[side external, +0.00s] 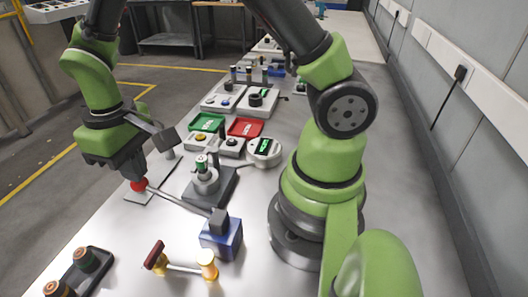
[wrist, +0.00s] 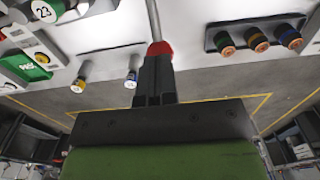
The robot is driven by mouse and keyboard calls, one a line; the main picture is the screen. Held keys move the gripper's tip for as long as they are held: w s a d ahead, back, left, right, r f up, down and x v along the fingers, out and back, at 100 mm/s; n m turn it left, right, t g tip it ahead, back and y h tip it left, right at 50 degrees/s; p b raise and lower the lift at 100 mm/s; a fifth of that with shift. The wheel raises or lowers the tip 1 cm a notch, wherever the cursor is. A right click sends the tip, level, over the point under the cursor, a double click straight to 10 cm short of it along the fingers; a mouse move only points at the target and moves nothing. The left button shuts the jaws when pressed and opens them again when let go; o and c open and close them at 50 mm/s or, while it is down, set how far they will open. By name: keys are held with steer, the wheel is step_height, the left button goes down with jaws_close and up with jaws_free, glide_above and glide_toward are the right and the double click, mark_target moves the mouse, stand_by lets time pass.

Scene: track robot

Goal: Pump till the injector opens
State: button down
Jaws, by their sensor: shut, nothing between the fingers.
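The pump is a blue box (side external: 221,240) with a dark block on top. A long metal lever (side external: 178,200) runs from it to a red knob (side external: 139,184). My gripper (side external: 132,175) is shut and points down at the knob, with its fingertips at or just above it. In the wrist view the shut fingers (wrist: 155,62) overlap the red knob (wrist: 160,48), and the contact itself is hidden. The injector (side external: 202,167), with a green band, stands upright in a grey holder (side external: 222,186). A round gauge (side external: 264,148) with a green display stands behind it, its reading too small to tell.
A green tray (side external: 207,122) and a red tray (side external: 246,127) lie behind the injector stand. A dark rack with coloured cylinders (side external: 85,260) is at the front left.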

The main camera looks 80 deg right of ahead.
steer(key=shift+r, duration=2.7)
steer(key=shift+r, duration=0.15)
steer(key=s+d+r+m+t+y, duration=0.1)
steer(key=s+d+r+m+t, duration=0.1)
steer(key=s+r, duration=0.4)
steer(key=s+d+r+m+t+y, duration=0.1)
steer(key=s+d+r+m+t, duration=0.1)
steer(key=s+r+t, duration=0.3)
steer(key=s, duration=0.3)
steer(key=shift+s+d+r, duration=0.4)
